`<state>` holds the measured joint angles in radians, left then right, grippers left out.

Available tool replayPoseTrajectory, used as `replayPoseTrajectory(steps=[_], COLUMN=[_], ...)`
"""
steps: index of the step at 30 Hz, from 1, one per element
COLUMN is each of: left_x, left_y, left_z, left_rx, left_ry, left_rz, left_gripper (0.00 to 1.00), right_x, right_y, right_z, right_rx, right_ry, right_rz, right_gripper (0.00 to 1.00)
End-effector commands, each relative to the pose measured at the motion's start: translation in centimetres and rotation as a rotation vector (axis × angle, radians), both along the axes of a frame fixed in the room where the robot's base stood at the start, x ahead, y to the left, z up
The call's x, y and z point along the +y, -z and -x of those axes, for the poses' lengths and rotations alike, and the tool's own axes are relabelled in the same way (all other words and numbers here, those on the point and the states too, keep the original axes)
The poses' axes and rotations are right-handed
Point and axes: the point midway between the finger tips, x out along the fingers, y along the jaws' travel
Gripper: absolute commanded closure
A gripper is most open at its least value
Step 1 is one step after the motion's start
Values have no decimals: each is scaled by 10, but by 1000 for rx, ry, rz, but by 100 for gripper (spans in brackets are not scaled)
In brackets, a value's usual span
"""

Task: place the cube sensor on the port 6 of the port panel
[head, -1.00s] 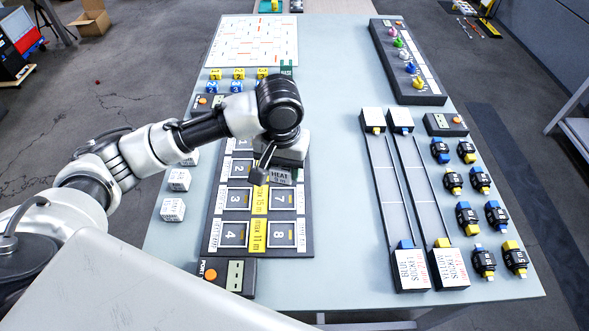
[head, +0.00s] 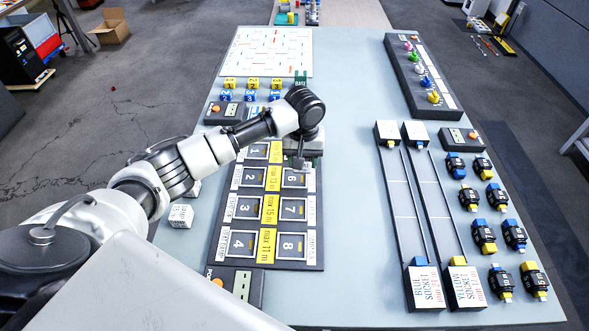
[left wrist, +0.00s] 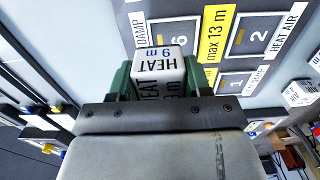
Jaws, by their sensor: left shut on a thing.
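The port panel (head: 267,225) lies on the table with numbered ports on both sides of a yellow strip. Port 6 (head: 294,179) is uncovered in the head view; it also shows in the left wrist view (left wrist: 181,41), just beyond the cube sensor. My left gripper (head: 299,162) is over the panel's far right part, around port 5. In the left wrist view its green fingers (left wrist: 160,80) are shut on the white cube sensor (left wrist: 158,62), labelled HEAT 9 m. I cannot make out the cube in the head view. My right gripper is not in view.
White cubes (head: 181,216) stand left of the panel. Yellow and blue cubes (head: 252,84) stand beyond it. Two socket rails (head: 424,205) and several black connectors (head: 485,237) occupy the right side. The table between panel and rails is clear.

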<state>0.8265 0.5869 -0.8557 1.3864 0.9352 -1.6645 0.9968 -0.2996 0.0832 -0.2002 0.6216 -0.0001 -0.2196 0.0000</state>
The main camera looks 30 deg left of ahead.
Motion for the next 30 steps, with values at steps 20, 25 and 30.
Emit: replayPoseTrajectory(steps=[20, 25, 30], left_x=[21, 21, 21], left_y=[53, 54, 56], left_z=[2, 2, 2], left_rx=[-2, -1, -1], left_ry=[2, 2, 1], left_rz=[0, 0, 0], left_gripper=[76, 76, 39], right_x=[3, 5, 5], right_y=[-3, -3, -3], right_z=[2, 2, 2], right_rx=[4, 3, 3], right_ry=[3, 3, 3], right_rz=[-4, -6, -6], right_gripper=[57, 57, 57])
